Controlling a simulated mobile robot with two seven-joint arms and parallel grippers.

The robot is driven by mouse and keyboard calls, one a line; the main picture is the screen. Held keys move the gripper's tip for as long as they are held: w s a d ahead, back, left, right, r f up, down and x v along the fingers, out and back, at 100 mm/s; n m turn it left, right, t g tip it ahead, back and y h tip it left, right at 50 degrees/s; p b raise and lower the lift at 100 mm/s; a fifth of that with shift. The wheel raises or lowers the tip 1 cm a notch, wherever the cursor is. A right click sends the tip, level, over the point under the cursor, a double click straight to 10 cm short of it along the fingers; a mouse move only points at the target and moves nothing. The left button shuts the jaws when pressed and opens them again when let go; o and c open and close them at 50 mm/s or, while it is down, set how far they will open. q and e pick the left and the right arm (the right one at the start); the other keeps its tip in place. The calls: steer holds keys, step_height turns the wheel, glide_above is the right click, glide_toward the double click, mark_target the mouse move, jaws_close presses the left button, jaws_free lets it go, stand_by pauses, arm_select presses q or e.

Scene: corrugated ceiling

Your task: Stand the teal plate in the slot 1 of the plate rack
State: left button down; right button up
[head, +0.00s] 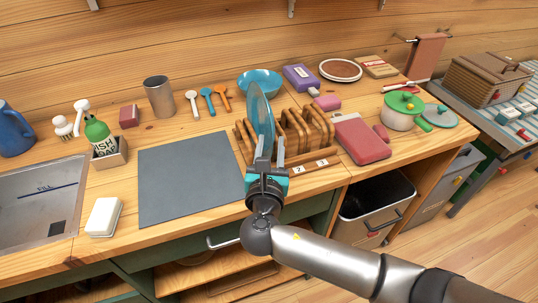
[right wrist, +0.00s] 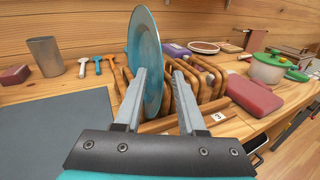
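The teal plate (head: 260,112) stands on edge, nearly upright, at the left part of the wooden plate rack (head: 306,128). In the right wrist view the plate (right wrist: 147,55) rises beside the rack's wooden dividers (right wrist: 206,80). My right gripper (head: 271,147) is at the plate's near edge. Its fingers are spread, with a clear gap between their tips (right wrist: 160,72), and the plate's lower part shows behind and between them. Number tags (head: 299,169) show on the rack's front; the leftmost part is hidden behind my gripper, so I cannot read the plate's slot. My left gripper is not in view.
A grey mat (head: 188,178) lies left of the rack, with a metal cup (head: 159,97) behind it. A teal bowl (head: 259,82) stands behind the plate. An open bin (head: 372,208) is below the counter.

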steer(key=s+a+p, duration=0.1)
steer(key=s, duration=1.4)
steer(key=shift+a+r, duration=0.3)
steer(key=shift+a, duration=0.05)
steer(key=d+f+m+g+b, duration=0.1)
steer(key=d+f+m+g, duration=0.25)
steer(key=f, duration=1.05)
steer(key=d+f+m+g+b, duration=0.1)
steer(key=d+f+m+g, duration=0.25)
steer(key=f, duration=0.95)
steer(key=s+d+f+m+g+b, duration=0.1)
steer(key=s+d+f+m+g, duration=0.3)
steer(key=f, duration=0.4)
steer(key=s+d+f+m+g, duration=0.1)
steer(key=s+d+f+m, duration=0.1)
steer(key=s+f+m, duration=0.4)
steer(key=s+d+f+m+g, duration=0.1)
steer(key=s+f+m, duration=0.3)
steer(key=s, duration=0.3)
steer(key=s+d+f+m+g+y+b, duration=0.1)
steer(key=s+d+f+m+g, duration=0.1)
steer(key=s+f+m, duration=0.2)
steer(key=s+d+f+m+g+y+b, duration=0.1)
steer(key=s+f+m, duration=0.3)
steer(key=s, duration=0.5)
steer(key=d+m, duration=0.1)
steer(key=m, duration=0.1)
steer(key=shift+s+d+m, duration=0.15)
steer(key=shift+s+m, duration=0.15)
steer(key=shift+s, duration=0.1)
